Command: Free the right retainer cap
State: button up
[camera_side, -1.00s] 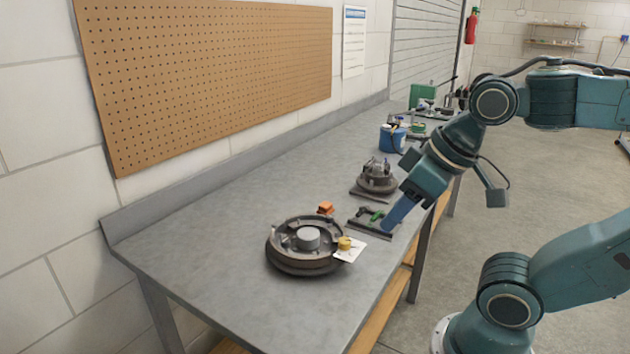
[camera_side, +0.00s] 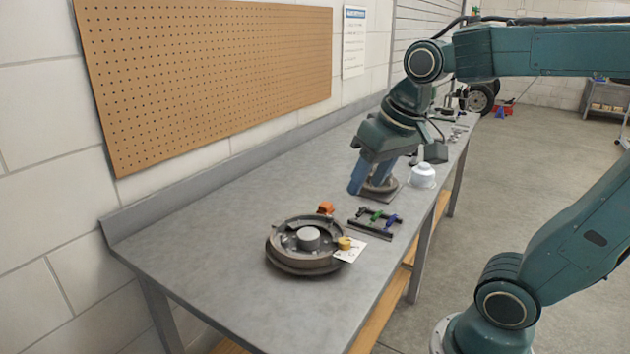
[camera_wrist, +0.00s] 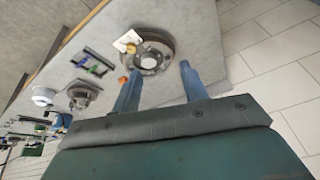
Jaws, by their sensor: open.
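A round brake assembly (camera_side: 284,258) with a grey central hub (camera_side: 308,238) lies on the bench, left of and nearer the side camera than my gripper (camera_side: 357,186). It also shows in the wrist view (camera_wrist: 168,48), beyond and between my fingertips (camera_wrist: 159,72). Small fittings sit on its ring; I cannot tell which is the right retainer cap. My gripper is open and empty, its blue fingers pointing down, above the bench and apart from the assembly.
A yellow piece (camera_side: 345,243) sits by a white card (camera_side: 352,252) at the assembly's right edge. An orange block (camera_side: 326,208) lies behind it. A rack of green- and blue-handled tools (camera_side: 375,222), a second part (camera_side: 386,190) and a white container (camera_side: 422,175) stand farther right. The front-left bench is clear.

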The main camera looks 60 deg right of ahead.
jog(key=w+d+m+g, duration=0.1)
jog(key=w+d+m, duration=0.25)
jog(key=w, duration=0.25)
jog(key=m+g, duration=0.3)
jog(key=m, duration=0.6)
send_over(330, 216)
notch_tip(330, 216, down, 10)
jog(key=shift+r+y, duration=0.2)
jog(key=shift+y, duration=0.1)
notch_tip(330, 216, down, 14)
jog(key=shift+r, duration=0.1)
grip_shut()
jog(key=shift+n, duration=0.25)
